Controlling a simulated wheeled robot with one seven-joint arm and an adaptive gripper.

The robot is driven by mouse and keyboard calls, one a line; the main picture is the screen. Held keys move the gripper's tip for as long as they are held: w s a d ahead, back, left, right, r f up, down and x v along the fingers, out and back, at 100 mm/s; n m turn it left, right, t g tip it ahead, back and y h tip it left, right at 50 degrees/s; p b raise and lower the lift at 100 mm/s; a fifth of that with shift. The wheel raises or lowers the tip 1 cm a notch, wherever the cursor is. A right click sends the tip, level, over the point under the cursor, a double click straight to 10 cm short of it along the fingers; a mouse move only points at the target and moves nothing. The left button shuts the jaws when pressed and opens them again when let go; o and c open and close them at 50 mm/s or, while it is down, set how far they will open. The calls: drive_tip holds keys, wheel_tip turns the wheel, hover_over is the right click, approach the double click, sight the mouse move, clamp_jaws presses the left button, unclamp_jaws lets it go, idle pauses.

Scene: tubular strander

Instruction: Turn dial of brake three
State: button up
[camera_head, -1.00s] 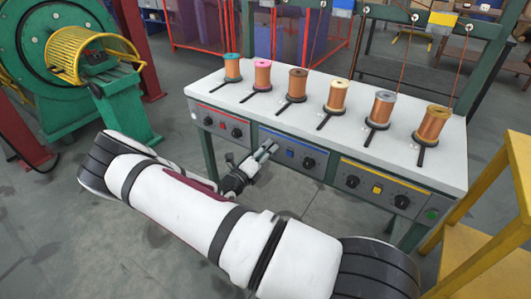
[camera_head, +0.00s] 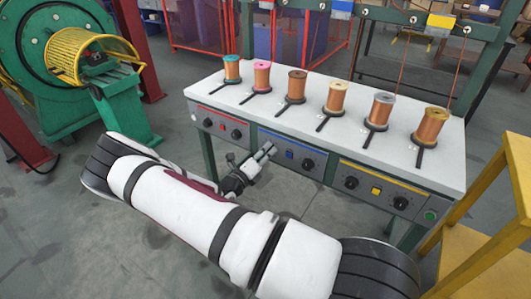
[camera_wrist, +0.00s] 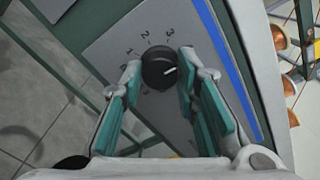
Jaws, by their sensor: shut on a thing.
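A round black dial (camera_wrist: 159,68) sits on a grey panel in the wrist view. Numbers from 1 to 3 are printed along its upper-left side, and its white mark points to the right, slightly up. My gripper (camera_wrist: 161,72) is shut on the dial, one fingertip on each side of it. In the head view my gripper (camera_head: 269,149) is at the left end of the blue-striped middle panel (camera_head: 296,145), and its fingers hide the dial there.
The red-striped panel (camera_head: 215,120) is on the left and the yellow-striped panel (camera_head: 385,185) on the right. Several copper spools (camera_head: 335,97) stand on the white table top (camera_head: 300,120). A yellow stand (camera_head: 490,220) is close at the right. The floor below the panels is clear.

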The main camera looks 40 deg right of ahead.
drive_tip(key=m+p, duration=0.2)
drive_tip(key=m, duration=0.2)
drive_tip(key=shift+s+r+p, duration=0.1)
drive_tip(key=shift+p, duration=0.2)
drive_tip(key=m+p, duration=0.2)
drive_tip(key=m, duration=0.1)
drive_tip(key=shift+m, duration=0.3)
drive_tip(key=m+p, duration=0.2)
drive_tip(key=m, duration=0.2)
drive_tip(key=shift+m+p, duration=0.95)
drive_tip(key=shift+m, duration=0.65)
drive_tip(key=shift+f, duration=0.2)
drive_tip(key=o, duration=1.2)
drive_tip(key=shift+c, duration=0.2)
drive_tip(key=shift+a, duration=0.1)
drive_tip(key=v, duration=1.1)
drive_tip(key=shift+a, duration=0.4)
